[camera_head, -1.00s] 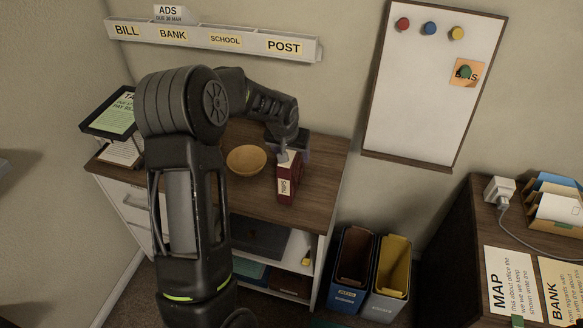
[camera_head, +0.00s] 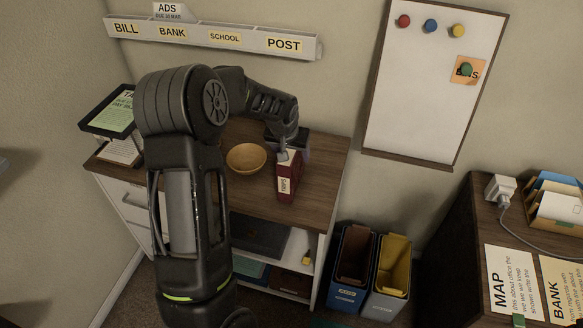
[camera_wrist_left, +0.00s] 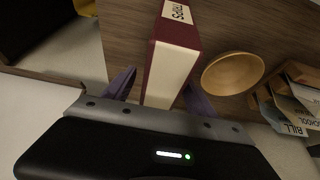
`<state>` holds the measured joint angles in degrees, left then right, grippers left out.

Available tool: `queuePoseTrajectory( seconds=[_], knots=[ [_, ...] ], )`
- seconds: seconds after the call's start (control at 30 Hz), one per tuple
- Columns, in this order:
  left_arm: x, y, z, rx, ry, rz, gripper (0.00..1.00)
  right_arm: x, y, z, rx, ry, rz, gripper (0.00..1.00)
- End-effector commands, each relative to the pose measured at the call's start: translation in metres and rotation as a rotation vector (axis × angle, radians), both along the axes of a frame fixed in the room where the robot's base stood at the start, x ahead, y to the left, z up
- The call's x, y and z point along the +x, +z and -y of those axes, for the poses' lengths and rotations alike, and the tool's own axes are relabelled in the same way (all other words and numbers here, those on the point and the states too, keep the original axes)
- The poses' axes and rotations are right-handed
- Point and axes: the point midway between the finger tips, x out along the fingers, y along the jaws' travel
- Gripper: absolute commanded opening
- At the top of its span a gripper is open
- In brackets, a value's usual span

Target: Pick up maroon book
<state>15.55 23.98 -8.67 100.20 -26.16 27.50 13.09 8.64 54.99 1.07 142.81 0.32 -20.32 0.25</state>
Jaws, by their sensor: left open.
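The maroon book (camera_head: 289,186) stands upright on the wooden top of the desk unit, with a pale label on its spine. It also shows in the left wrist view (camera_wrist_left: 172,52), with its cream page edge facing the camera. My left gripper (camera_head: 284,153) is over the book from above. In the left wrist view its two purple-grey fingers stand apart, one on each side of the book. The gripper is open; whether a finger touches the book I cannot tell. My right gripper is not in view.
A round wooden bowl (camera_head: 246,158) sits just left of the book. A framed notice (camera_head: 112,115) stands at the unit's left end. A labelled wall rack (camera_head: 215,40) hangs behind. Two bins (camera_head: 372,270) stand on the floor to the right. Bare wood lies right of the book.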

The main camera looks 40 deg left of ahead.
Motion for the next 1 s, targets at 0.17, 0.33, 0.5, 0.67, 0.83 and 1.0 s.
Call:
queuePoseTrajectory(
  seconds=[0.17, 0.33, 0.5, 0.67, 0.83, 1.0],
  knots=[
    [0.0001, -0.0011, 0.0000, 0.000, 0.000, 0.000, 0.66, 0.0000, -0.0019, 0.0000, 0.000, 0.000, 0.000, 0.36],
    [0.0001, -0.0008, -0.0001, 0.000, 0.000, 0.000, 0.66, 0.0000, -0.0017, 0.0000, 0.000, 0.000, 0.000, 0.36],
    [0.0001, -0.0008, -0.0001, 0.000, 0.000, 0.000, 0.60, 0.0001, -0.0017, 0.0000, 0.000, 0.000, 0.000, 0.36],
    [0.0001, -0.0009, -0.0001, 0.000, 0.000, 0.000, 0.47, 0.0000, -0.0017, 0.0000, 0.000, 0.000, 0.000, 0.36],
    [0.0000, -0.0009, -0.0001, 0.000, 0.000, 0.000, 0.33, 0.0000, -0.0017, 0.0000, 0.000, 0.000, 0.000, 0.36],
    [0.0000, -0.0009, -0.0001, 0.000, 0.000, 0.000, 0.19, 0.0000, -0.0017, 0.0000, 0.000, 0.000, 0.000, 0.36]
  ],
)
